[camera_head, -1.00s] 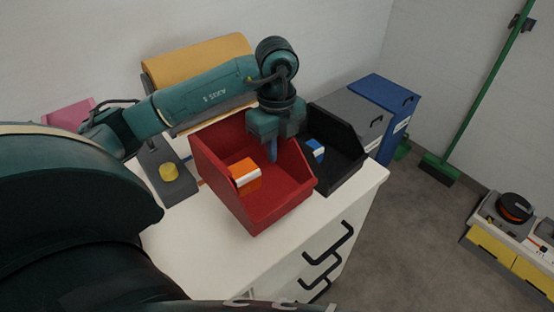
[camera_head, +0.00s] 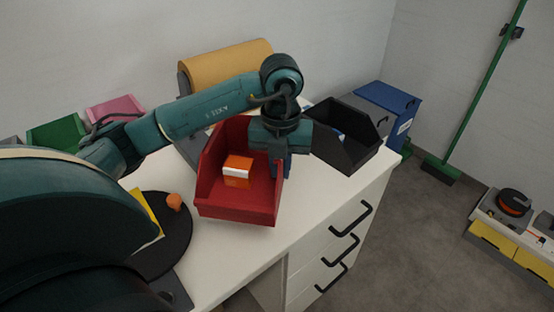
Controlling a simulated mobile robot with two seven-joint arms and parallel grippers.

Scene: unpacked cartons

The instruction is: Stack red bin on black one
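The red bin (camera_head: 236,211) is near the middle of the white counter, with an orange and white box (camera_head: 238,171) inside. My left gripper (camera_head: 281,168) points down at the bin's right wall, with its fingers at that wall; it appears shut on it. The bin is turned relative to the counter edge, and I cannot tell whether it is clear of the surface. The black bin (camera_head: 352,152) stands to the right, apart from the red one. A bit of a blue and white item shows inside it, mostly hidden. My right gripper is not in view.
Grey and blue boxes (camera_head: 386,110) stand behind the black bin. A yellow roll (camera_head: 226,66) lies at the back. Green (camera_head: 58,135) and pink (camera_head: 115,108) bins and a dark round mat (camera_head: 172,240) are at left. The counter front (camera_head: 262,243) is clear.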

